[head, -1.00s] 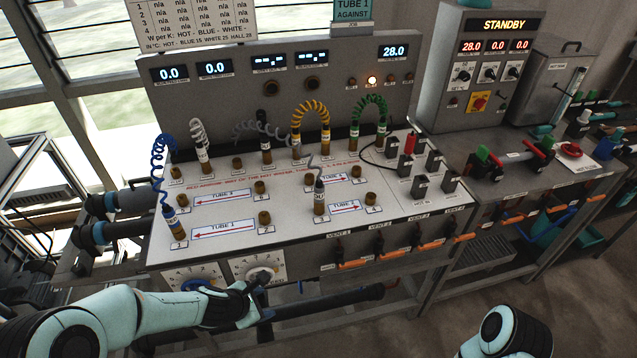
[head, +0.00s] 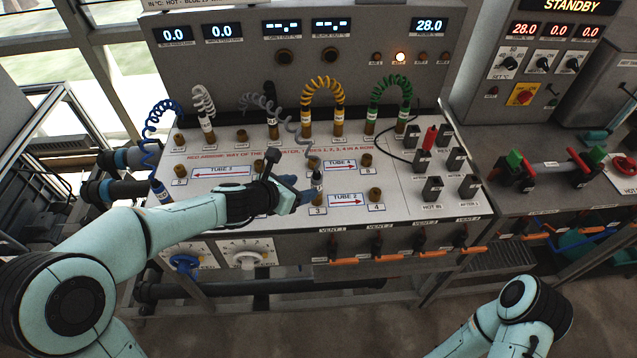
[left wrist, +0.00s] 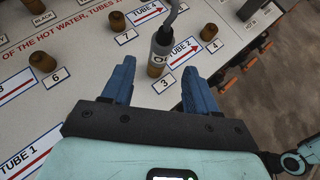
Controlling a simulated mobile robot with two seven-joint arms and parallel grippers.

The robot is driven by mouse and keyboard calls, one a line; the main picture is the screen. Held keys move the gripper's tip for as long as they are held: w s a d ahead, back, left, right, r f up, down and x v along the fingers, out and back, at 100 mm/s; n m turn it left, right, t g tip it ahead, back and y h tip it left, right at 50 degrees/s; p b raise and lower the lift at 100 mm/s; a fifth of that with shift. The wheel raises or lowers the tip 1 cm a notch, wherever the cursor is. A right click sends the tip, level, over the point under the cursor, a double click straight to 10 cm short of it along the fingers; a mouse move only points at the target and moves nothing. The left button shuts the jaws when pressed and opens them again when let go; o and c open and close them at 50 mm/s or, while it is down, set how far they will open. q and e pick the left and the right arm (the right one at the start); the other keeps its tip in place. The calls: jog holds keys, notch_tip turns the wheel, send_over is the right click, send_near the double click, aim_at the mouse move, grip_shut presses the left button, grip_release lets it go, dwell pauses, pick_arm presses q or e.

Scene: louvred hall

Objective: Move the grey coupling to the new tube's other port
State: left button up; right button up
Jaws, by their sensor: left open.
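The grey coupling (head: 317,182), with a dark top, a pale label and a grey coiled hose, stands upright on port 3 at the left end of the TUBE 2 label. In the left wrist view the coupling (left wrist: 163,45) stands ahead, between the lines of my two blue fingers. Port 4 (head: 375,194), a bare brass stub, is at the other end of TUBE 2; it also shows in the left wrist view (left wrist: 210,32). My left gripper (head: 304,193) is open and empty, just left of the coupling. My right gripper is out of view.
Bare brass ports, including port 8 (head: 366,160), stand close by. The yellow hose (head: 322,83) and green hose (head: 390,82) arch behind. Black sockets (head: 432,189) stand to the right. Orange-handled vent valves (head: 398,252) line the front edge.

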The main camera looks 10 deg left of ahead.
aim_at(313, 186)
pick_arm(q)
jog(key=b+x, duration=0.1)
jog(key=x, duration=0.5)
jog(key=shift+b+x, duration=0.3)
jog(key=shift+x, duration=0.5)
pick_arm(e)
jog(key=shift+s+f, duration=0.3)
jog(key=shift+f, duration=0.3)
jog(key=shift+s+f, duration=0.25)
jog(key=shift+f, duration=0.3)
pick_arm(q)
grip_shut()
